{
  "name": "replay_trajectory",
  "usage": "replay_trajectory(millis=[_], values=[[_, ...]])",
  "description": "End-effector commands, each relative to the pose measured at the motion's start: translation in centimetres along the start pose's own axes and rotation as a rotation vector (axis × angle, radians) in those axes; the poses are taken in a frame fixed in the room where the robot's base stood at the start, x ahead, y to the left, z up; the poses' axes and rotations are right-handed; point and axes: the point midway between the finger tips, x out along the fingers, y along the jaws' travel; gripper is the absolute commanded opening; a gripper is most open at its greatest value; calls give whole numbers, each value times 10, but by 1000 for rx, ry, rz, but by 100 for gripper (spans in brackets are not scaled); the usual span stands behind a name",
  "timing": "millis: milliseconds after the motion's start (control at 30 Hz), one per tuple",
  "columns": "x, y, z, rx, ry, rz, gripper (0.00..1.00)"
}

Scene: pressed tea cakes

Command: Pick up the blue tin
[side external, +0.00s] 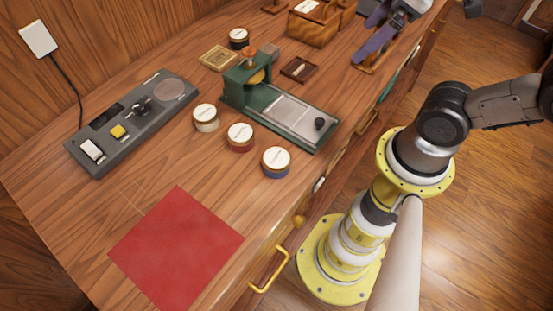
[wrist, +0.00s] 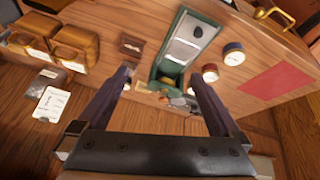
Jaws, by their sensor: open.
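The blue tin (side external: 276,164) stands upright on the counter, with a pale labelled lid and a blue side. It is the nearest of a row of three tins beside the green press. It also shows in the wrist view (wrist: 234,55), right of the press. My gripper (side external: 366,38) is at the far right end of the counter in the side view, well away from the blue tin. In the wrist view its two dark purple fingers (wrist: 160,77) are spread wide with nothing held between them.
A red-sided tin (side external: 240,138) and a cream tin (side external: 206,118) stand beside the blue tin. The green press (side external: 280,105) lies behind them. A red mat (side external: 176,248) lies in front. Wooden boxes (side external: 314,25) stand at the back, a grey control panel (side external: 135,120) at left.

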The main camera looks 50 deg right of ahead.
Motion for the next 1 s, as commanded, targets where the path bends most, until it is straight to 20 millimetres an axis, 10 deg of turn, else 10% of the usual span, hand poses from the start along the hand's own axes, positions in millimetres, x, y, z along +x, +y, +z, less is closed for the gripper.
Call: replay_trajectory(millis=[267, 467, 700, 1000], values=[[17, -39, -58, -541, -120, -153, 100], [48, -108, -88, -945, -222, -295, 100], [74, -173, -79, -1161, -312, -375, 100], [98, -184, -62, -1190, -325, -385, 100]])
